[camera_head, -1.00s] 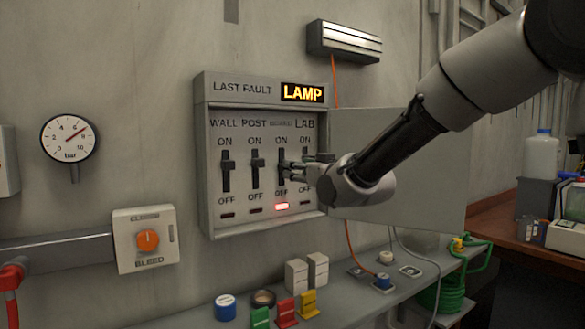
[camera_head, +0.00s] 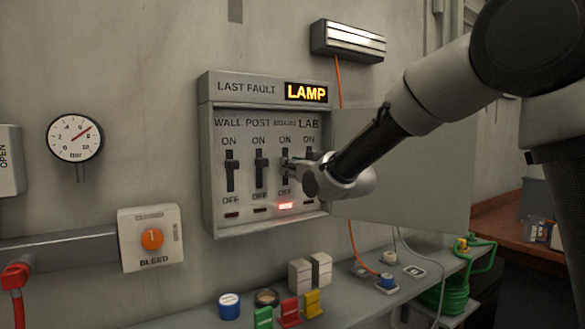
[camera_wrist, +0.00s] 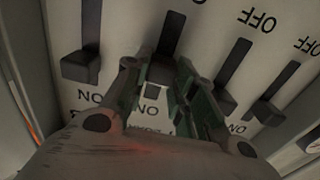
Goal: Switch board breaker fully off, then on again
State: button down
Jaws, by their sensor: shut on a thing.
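The grey breaker panel (camera_head: 205,175) on the wall has four upright levers, labelled WALL, POST, BOARD and LAB, with ON above and OFF below. My gripper (camera_head: 287,167) is at the third lever, the board breaker (camera_head: 285,154). In the wrist view, which is upside down, my gripper (camera_wrist: 165,92) is shut on the dark board breaker handle (camera_wrist: 157,78), one finger on each side. The handle sits close to the ON label, about level with its neighbours. A red light (camera_head: 286,206) glows under this breaker. The display (camera_head: 306,92) reads LAMP. My gripper partly hides the LAB lever.
The panel's open door (camera_head: 400,180) spreads to the right, behind my arm. An orange BLEED knob (camera_head: 152,238) and a pressure gauge (camera_head: 75,138) are on the left wall.

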jog(key=shift+f, duration=1.3)
jog(key=c, duration=1.2)
grip_release()
jog(key=shift+o, duration=0.2)
jog(key=v, duration=1.2)
